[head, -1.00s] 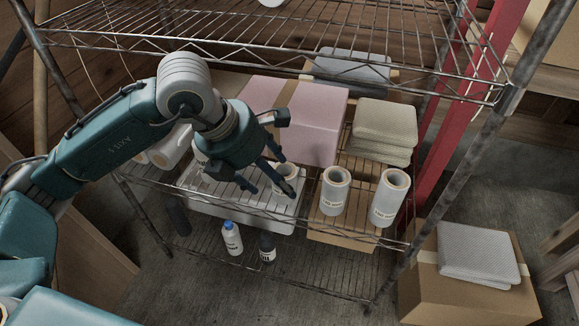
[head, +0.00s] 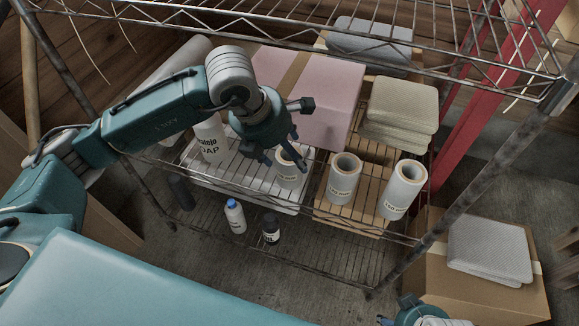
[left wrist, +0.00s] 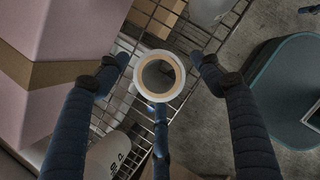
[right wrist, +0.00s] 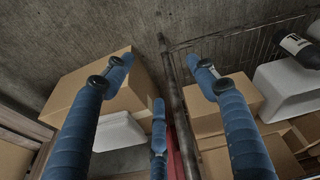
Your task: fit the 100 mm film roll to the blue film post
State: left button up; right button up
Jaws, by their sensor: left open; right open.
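Three white film rolls stand upright on the wire shelf in the head view: a left one (head: 288,180), a middle one (head: 341,187) and a right one (head: 400,194). Their labels are too small to read for sure. My left gripper (head: 283,147) is open just above the left roll and partly covers it. In the left wrist view that roll's round open end (left wrist: 176,90) shows between the spread fingers, with no clear contact. My right gripper (right wrist: 160,72) is open and empty, above the floor near boxes. I see no blue film post.
A pink box (head: 325,100) stands behind the rolls, with folded beige cloths (head: 400,110) to its right. A white soap bottle (head: 210,142) is left of my gripper. An upper wire shelf (head: 290,32) hangs above. A cardboard box (head: 480,285) stands right of the rack.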

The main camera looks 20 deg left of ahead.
pick_arm(q)
jog(key=shift+x, duration=1.15)
jog(key=c, duration=1.2)
jog(key=shift+c, duration=0.4)
jog(key=shift+w+r, duration=0.1)
